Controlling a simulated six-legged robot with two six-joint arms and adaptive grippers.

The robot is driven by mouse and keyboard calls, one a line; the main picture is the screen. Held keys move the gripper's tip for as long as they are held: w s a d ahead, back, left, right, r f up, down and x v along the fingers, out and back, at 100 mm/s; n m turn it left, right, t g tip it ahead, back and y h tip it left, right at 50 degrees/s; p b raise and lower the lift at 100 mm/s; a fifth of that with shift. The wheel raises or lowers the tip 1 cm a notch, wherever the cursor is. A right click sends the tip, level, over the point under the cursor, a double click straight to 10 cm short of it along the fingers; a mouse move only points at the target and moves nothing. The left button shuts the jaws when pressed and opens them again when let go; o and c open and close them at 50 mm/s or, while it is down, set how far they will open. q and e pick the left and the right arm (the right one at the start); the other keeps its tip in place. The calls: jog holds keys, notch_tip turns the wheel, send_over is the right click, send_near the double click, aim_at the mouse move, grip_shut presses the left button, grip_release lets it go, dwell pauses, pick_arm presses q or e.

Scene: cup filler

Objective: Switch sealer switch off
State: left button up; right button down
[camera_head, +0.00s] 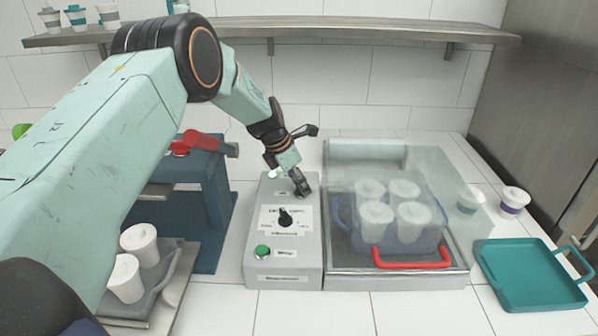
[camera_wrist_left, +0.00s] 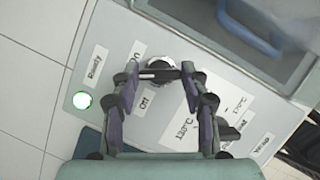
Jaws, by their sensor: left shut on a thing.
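The sealer's grey control box (camera_head: 256,222) stands left of the clear-covered sealer (camera_head: 365,160). My left gripper (camera_head: 301,187) reaches down to the box's far end and hides the switch in the head view. In the left wrist view, the round sealer switch (camera_wrist_left: 157,62) has a dark bar, and my left gripper (camera_wrist_left: 160,75) is shut on that bar. The bar lies crosswise, its left end between the "On" and "Off" labels; I cannot tell its exact setting. The "Ready" lamp (camera_wrist_left: 82,100) glows. My right gripper is not in view.
A black temperature knob (camera_head: 285,217) and a green button (camera_head: 262,251) sit nearer on the box. White cups stand under the clear cover, behind a red handle (camera_head: 412,263). A teal tray (camera_head: 530,287) lies at right. A blue stand (camera_head: 207,205) is at left.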

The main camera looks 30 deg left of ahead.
pick_arm(q)
jog(key=n+p, duration=0.2)
jog(key=p, duration=0.1)
jog(key=n+y+p, duration=0.1)
jog(key=n+p, duration=0.1)
jog(key=p, duration=0.2)
jog(key=shift+d+r+t, duration=0.1)
jog(key=shift+r+t, duration=0.3)
jog(key=shift+f+n+y+p, duration=0.15)
jog(key=shift+n+y+p, duration=0.45)
jog(key=shift+n+p, duration=0.4)
jog(key=shift+n, duration=0.6)
jog(key=shift+w+n+y+p, duration=0.1)
jog(key=shift+n+y+p, duration=0.2)
jog(key=shift+n+y, duration=0.1)
jog(key=o, duration=1.2)
jog(key=shift+f, duration=0.1)
jog(key=shift+c, duration=0.2)
jog(key=shift+s, duration=0.2)
jog(key=shift+f, duration=0.1)
jog(key=shift+m, duration=0.4)
